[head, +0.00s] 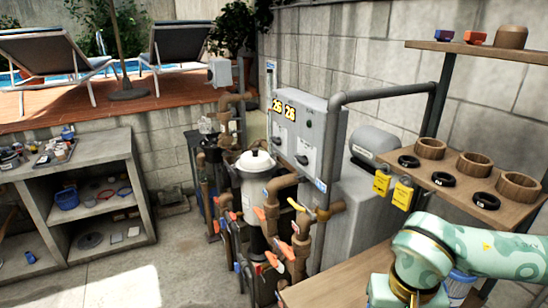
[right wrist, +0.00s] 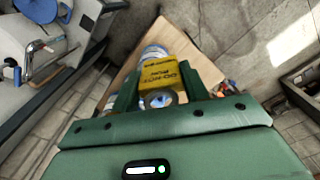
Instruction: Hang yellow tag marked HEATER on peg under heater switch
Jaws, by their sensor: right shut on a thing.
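My right gripper (right wrist: 158,84) shows in the right wrist view, its green fingers shut on a yellow tag (right wrist: 168,74) with dark lettering. I read something like "DO NOT RUN"; the word HEATER is not legible. In the head view my right arm is at the lower right, and its fingers and the held tag are hidden or out of frame. Two other yellow tags (head: 381,183) hang at the shelf's left end. The grey control box (head: 325,118) on the wall carries switches and yellow digits. I cannot make out which switch is the heater's, or its peg. My left gripper is not in view.
A wooden shelf (head: 447,190) with brown and black rings juts out at the right. Below it is a wooden bench (head: 335,282). A white filter tank (head: 255,180) and brown pipes with orange-handled valves stand in front of the box. A blue-and-white tub (head: 458,286) is beside my arm.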

